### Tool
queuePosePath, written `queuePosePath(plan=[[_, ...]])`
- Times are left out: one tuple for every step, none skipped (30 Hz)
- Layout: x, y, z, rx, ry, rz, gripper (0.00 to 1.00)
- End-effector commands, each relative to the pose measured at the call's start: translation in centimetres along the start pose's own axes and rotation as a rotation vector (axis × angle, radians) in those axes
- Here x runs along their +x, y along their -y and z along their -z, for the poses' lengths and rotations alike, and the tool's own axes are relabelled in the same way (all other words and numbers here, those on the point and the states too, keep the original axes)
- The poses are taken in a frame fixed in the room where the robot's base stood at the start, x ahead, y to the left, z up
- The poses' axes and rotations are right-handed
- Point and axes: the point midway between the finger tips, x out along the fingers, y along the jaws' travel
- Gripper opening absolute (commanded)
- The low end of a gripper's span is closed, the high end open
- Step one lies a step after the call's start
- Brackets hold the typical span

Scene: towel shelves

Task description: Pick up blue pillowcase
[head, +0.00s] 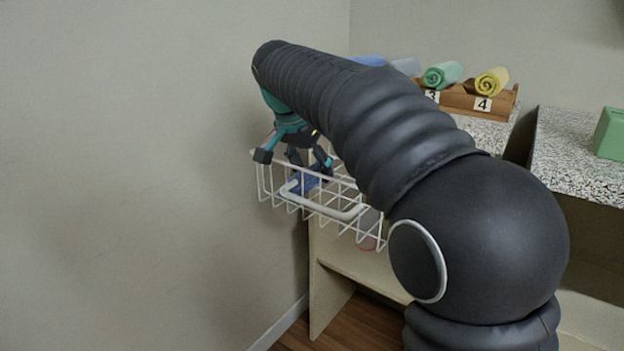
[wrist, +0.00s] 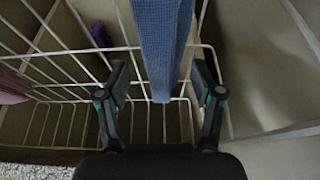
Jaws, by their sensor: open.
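The blue pillowcase (wrist: 163,45) is a long, folded, textured cloth in the wrist view. It runs from the top edge down to the middle, between the two fingers of my gripper (wrist: 162,88). The fingers are apart, with a visible gap on each side of the cloth. In the head view, my gripper (head: 292,160) is over the left end of a white wire basket (head: 322,208). A blue patch of cloth (head: 304,183) shows inside the basket below it. My arm hides part of the basket.
The wall is close to the basket's left side. A purple cloth (wrist: 12,88) lies left in the wrist view. A wooden rack (head: 457,99) holds rolled towels, including green (head: 442,75) and yellow (head: 492,81). A green box (head: 609,134) stands on the right speckled shelf (head: 575,160).

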Motion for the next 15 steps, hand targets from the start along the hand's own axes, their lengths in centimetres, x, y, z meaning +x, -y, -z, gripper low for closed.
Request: queuePosePath(plan=[[0.08, -0.01, 0.00, 0.000, 0.000, 0.000, 0.67], [0.06, 0.00, 0.01, 0.000, 0.000, 0.001, 0.67], [0.03, 0.00, 0.01, 0.000, 0.000, 0.001, 0.67], [0.02, 0.00, 0.01, 0.000, 0.000, 0.001, 0.67], [0.02, 0.00, 0.01, 0.000, 0.000, 0.001, 0.67], [0.02, 0.01, 0.00, 0.000, 0.000, 0.000, 0.64], [0.02, 0.01, 0.00, 0.000, 0.000, 0.000, 0.57], [0.01, 0.01, 0.00, 0.000, 0.000, 0.000, 0.49], [0.01, 0.00, 0.00, 0.000, 0.000, 0.000, 0.39], [0.01, 0.00, 0.00, 0.000, 0.000, 0.000, 0.32], [0.01, 0.00, 0.00, 0.000, 0.000, 0.000, 0.24], [0.01, 0.00, 0.00, 0.000, 0.000, 0.000, 0.22], [-0.01, 0.00, 0.00, 0.000, 0.000, 0.001, 0.22], [-0.01, 0.00, 0.00, 0.000, 0.000, 0.001, 0.22], [-0.02, 0.00, 0.00, 0.000, 0.000, 0.001, 0.22]])
